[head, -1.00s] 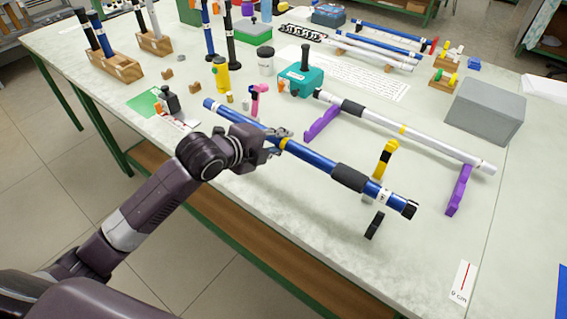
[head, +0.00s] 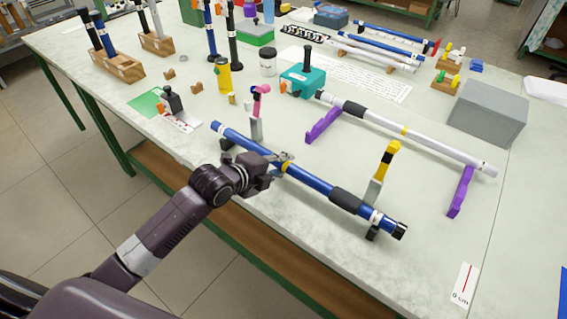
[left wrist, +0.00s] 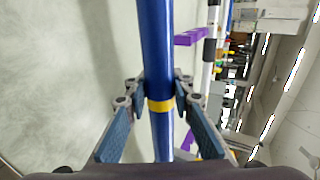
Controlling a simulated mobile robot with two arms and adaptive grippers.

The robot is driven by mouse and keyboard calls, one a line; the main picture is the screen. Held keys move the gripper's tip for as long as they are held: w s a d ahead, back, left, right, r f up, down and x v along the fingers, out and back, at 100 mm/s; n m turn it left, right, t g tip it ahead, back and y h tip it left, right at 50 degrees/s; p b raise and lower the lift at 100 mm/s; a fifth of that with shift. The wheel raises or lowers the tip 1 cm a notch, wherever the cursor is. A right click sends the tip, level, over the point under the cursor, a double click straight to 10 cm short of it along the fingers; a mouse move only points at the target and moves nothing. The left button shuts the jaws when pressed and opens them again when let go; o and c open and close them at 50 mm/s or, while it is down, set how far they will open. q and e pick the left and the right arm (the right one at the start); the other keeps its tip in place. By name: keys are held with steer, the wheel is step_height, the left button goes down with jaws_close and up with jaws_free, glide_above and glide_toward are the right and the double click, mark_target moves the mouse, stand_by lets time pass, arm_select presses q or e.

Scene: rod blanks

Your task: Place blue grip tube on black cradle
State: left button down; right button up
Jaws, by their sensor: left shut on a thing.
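My right gripper is not in view.
Behind, a white tube (head: 425,142) with a black sleeve rests on purple supports (head: 460,192). A grey box (head: 487,112) stands at right.

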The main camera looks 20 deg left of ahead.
arm_select(q)
steer(key=shift+f, duration=0.3)
steer(key=c, duration=1.7)
jaws_free()
steer(key=shift+o, duration=0.2)
steer(key=shift+r, duration=0.15)
steer(key=v, duration=1.2)
steer(key=shift+r, duration=0.35)
